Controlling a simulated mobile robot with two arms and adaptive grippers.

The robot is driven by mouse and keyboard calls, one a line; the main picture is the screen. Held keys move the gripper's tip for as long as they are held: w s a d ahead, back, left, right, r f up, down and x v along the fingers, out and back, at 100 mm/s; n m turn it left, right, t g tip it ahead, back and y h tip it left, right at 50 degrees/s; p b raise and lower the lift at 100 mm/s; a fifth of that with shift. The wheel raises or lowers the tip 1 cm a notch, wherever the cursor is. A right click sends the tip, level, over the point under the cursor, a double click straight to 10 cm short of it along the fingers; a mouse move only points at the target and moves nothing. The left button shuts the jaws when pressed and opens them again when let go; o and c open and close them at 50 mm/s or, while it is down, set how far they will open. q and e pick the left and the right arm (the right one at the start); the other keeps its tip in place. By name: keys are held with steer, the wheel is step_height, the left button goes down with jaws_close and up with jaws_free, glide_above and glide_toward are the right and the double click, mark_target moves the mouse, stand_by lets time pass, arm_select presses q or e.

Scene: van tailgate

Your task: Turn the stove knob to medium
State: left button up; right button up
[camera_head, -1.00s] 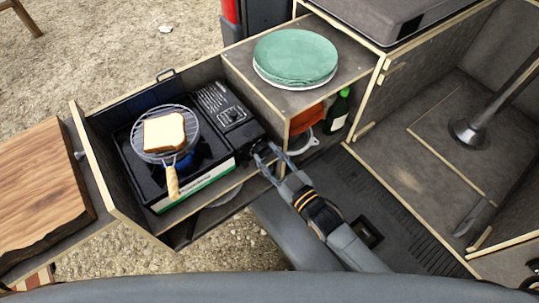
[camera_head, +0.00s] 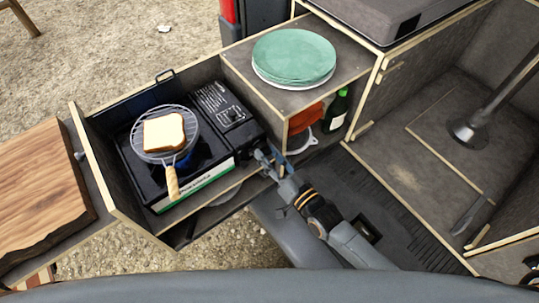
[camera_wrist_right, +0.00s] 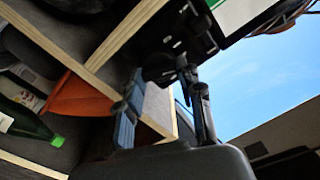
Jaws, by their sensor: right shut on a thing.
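The black gas stove (camera_head: 200,168) sits in the pulled-out wooden drawer, with a round wire grill, a wooden handle and a slice of bread (camera_head: 164,133) on top. The stove knob is on the stove's right end, mostly hidden by my gripper in the head view. In the right wrist view the dark knob (camera_wrist_right: 158,68) shows between the fingertips. My right gripper (camera_head: 264,158) reaches to that end and is shut on the knob; its two fingers also show in the wrist view (camera_wrist_right: 162,76). The knob's setting cannot be read. My left gripper is not in view.
Green plates (camera_head: 295,55) are stacked on the wooden shelf above and right of the stove. A green bottle (camera_head: 338,108) and an orange item (camera_head: 305,117) stand under it, close to my right gripper. A wooden board (camera_head: 40,190) lies at the left.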

stand_by(0.4)
steer(key=o, duration=1.2)
steer(key=shift+c, duration=0.2)
steer(key=shift+r, duration=0.1)
step_height(320, 180, up, 10)
